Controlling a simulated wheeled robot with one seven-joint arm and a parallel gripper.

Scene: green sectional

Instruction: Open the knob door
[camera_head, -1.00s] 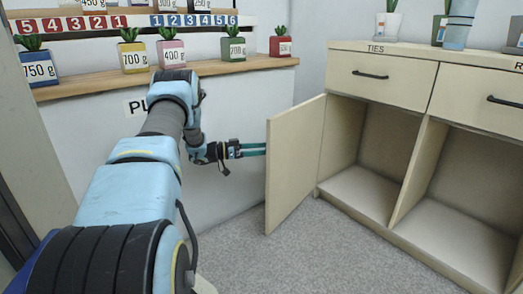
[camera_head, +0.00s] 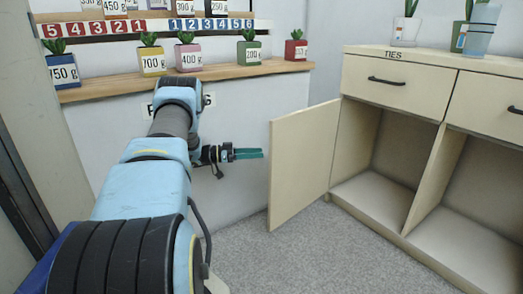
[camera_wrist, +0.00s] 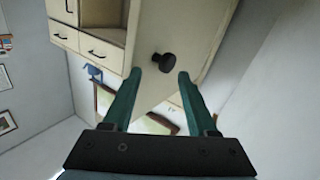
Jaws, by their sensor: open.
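The knob door (camera_head: 301,162) is a cream cabinet door. It stands swung well out from the cabinet (camera_head: 431,70), and the compartment behind it is exposed and looks empty. In the wrist view the door (camera_wrist: 186,38) shows its outer face with a round black knob (camera_wrist: 163,62). The knob is hidden in the head view. My gripper (camera_head: 263,154) has teal fingers that point right toward the door, with a small gap before it. In the wrist view my gripper (camera_wrist: 155,80) is open, and the knob appears just beyond the fingertips, between them and untouched.
A wooden shelf (camera_head: 110,90) with several potted plants on weight-labelled cubes runs along the white wall behind my arm. Drawers with black handles (camera_head: 386,81) sit above the open compartments. Grey carpet (camera_head: 315,258) is clear in front of the cabinet.

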